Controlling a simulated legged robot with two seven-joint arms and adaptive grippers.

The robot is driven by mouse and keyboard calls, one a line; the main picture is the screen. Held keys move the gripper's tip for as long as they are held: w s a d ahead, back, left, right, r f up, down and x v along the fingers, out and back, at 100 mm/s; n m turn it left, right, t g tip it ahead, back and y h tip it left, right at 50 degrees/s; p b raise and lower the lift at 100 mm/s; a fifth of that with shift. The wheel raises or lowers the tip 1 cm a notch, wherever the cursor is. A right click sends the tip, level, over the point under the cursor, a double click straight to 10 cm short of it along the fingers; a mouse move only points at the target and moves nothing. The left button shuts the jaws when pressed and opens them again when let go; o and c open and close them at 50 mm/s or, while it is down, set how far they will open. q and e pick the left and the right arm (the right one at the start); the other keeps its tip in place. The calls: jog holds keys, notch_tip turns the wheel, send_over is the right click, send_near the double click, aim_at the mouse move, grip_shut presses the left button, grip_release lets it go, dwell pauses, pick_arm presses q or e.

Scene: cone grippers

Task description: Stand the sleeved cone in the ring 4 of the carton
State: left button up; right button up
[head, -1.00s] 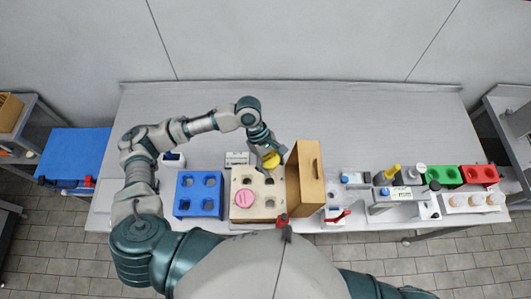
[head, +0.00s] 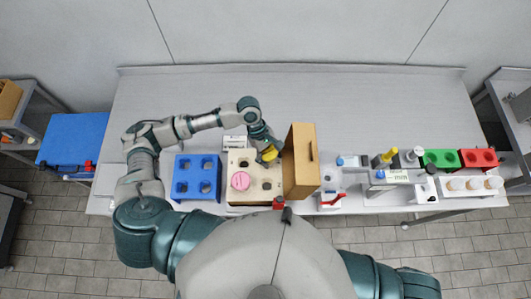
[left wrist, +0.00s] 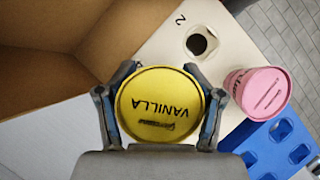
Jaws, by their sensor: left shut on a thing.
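My left gripper (head: 267,150) is shut on the yellow cone with a round lid marked VANILLA (left wrist: 160,103). Its fingers sit on both sides of the lid in the left wrist view. The yellow cone (head: 269,154) is over the back right part of the beige carton (head: 255,198). Its lower part is hidden, so I cannot tell whether it is in a ring. The pink cone (head: 240,181) stands in the front left ring; it also shows in the left wrist view (left wrist: 257,92). The front right ring (head: 267,187), marked 2, is empty. My right gripper is not in view.
An open brown cardboard box (head: 300,170) stands close to the carton's right side. A blue tray with holes (head: 197,178) is on its left. Small devices and green (head: 440,159) and red (head: 478,158) holders are farther right. The table's back is clear.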

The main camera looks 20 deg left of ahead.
pick_arm(q)
jog(key=shift+s+d+r, duration=0.1)
jog(key=shift+d, duration=0.35)
grip_shut()
jog(key=shift+a, duration=0.35)
jog(key=shift+a+f, duration=0.35)
jog(key=shift+a, duration=0.45)
jog(key=o, duration=1.2)
grip_release()
jog(key=o, duration=0.4)
jog(key=shift+d+r, duration=0.1)
jog(key=shift+d, duration=0.65)
jog(key=shift+w+r, duration=0.2)
jog(key=v, duration=1.1)
jog(key=shift+r, duration=0.2)
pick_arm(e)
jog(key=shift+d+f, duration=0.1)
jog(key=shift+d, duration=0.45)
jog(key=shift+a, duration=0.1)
